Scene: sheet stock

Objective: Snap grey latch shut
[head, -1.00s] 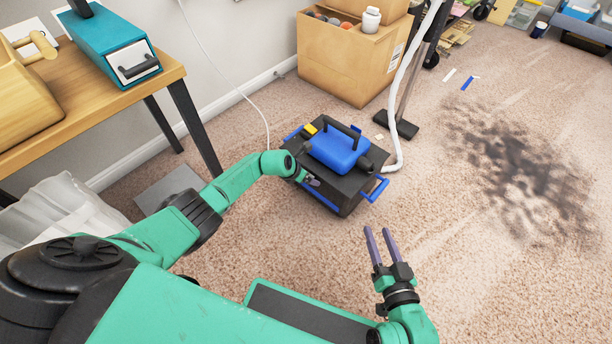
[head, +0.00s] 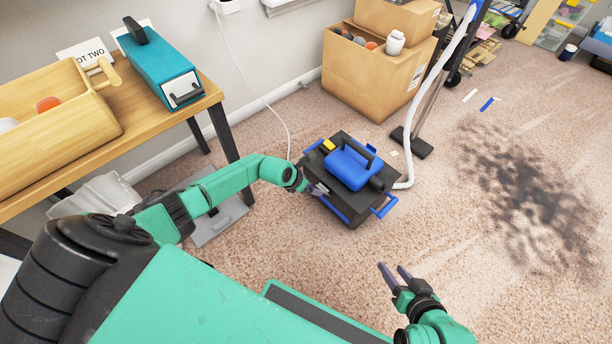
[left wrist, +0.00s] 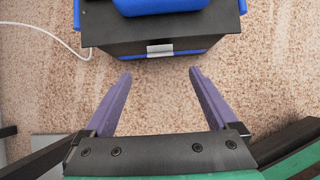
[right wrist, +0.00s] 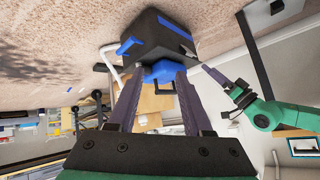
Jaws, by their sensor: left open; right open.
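The black case (head: 345,207) with blue trim stands on the carpet, with a blue tank (head: 352,166) on top. In the left wrist view the grey latch (left wrist: 160,49) is a small plate at the middle of the case's near edge, above a blue strip. I cannot tell whether it is closed. My left gripper (left wrist: 160,73) is open and empty, its fingers apart and pointing at that edge, either side of the latch's line. In the head view it is beside the case's left side (head: 317,189). My right gripper (head: 393,267) is open and empty, clear of the case.
A cardboard box (head: 372,75) and a vacuum-like stand (head: 415,125) with a white hose (head: 432,78) are behind the case. A wooden table (head: 150,130) stands at left. A white cord (head: 257,90) runs down the wall.

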